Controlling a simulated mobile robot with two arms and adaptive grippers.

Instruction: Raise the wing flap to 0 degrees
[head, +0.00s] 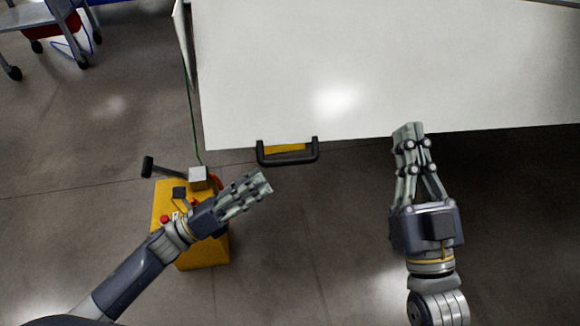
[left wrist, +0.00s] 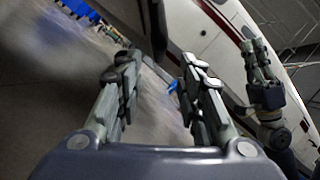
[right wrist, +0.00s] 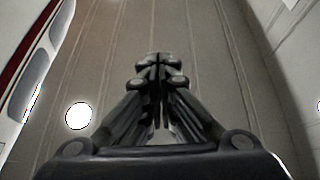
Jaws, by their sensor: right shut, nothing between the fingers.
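The large white wing panel (head: 390,60) fills the upper part of the head view; which part of it is the flap, and its angle, I cannot tell. A black handle (head: 288,160) with a yellow part behind it sits at the panel's near edge. My left gripper (head: 262,184) is below and left of the handle, apart from it. Its fingers stand apart and empty in the left wrist view (left wrist: 158,68). My right gripper (head: 408,130) is shut and empty at the panel's near edge, right of the handle; whether it touches I cannot tell. Its closed fingers show in the right wrist view (right wrist: 158,60).
A yellow control box (head: 205,252) with a red button and a black lever (head: 149,166) stands on the floor beneath my left arm. A green cable runs up from it. A grey cart (head: 45,17) stands at top left. Floor between my arms is clear.

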